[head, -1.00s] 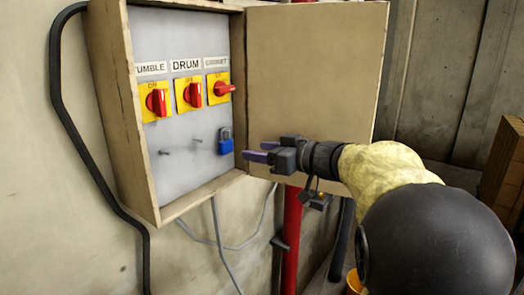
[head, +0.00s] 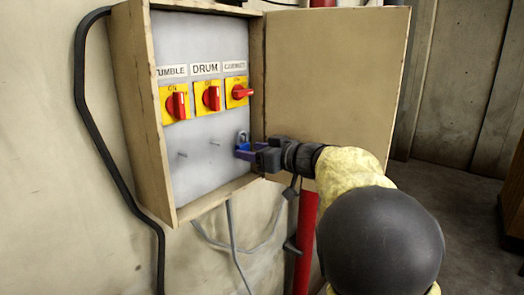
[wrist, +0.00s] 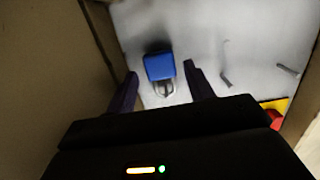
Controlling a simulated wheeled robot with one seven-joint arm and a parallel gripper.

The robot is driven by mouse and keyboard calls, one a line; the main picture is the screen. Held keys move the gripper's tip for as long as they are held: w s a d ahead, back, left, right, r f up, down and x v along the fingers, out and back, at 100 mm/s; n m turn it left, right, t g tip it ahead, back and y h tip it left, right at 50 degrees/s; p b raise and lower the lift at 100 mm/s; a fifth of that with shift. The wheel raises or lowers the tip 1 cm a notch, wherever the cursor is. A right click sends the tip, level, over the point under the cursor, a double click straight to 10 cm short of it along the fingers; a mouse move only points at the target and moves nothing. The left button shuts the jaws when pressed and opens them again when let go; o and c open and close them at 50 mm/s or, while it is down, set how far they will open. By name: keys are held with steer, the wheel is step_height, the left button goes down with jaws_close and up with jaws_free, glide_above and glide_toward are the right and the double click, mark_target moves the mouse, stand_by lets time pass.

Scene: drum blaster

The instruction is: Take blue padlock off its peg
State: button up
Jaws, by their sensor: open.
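The blue padlock (head: 242,141) hangs on the grey back panel of the open cabinet, low on the right. In the head view my gripper hides much of its body. The wrist view shows the padlock's blue body (wrist: 160,66) and its metal shackle, with the picture turned over. My gripper (head: 246,153) is open, its purple fingers reaching into the cabinet at the padlock. In the wrist view the fingers (wrist: 160,80) stand on either side of the padlock, with gaps showing on both sides. The padlock's own peg is hard to make out.
Two bare pegs (head: 182,155) stick out left of the padlock. Labelled red switches (head: 211,98) on yellow plates sit above. The cabinet's side wall (wrist: 72,75) is close beside my gripper. The open door (head: 335,80) stands to the right.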

steer(key=shift+p+x, duration=0.45)
steer(key=shift+x, duration=0.7)
steer(key=c, duration=0.8)
steer(key=shift+o, duration=0.2)
steer(key=shift+r+p, duration=0.7)
steer(key=shift+p, duration=0.2)
steer(key=f+v, duration=0.1)
steer(key=v, duration=1.1)
steer(key=shift+f, duration=0.3)
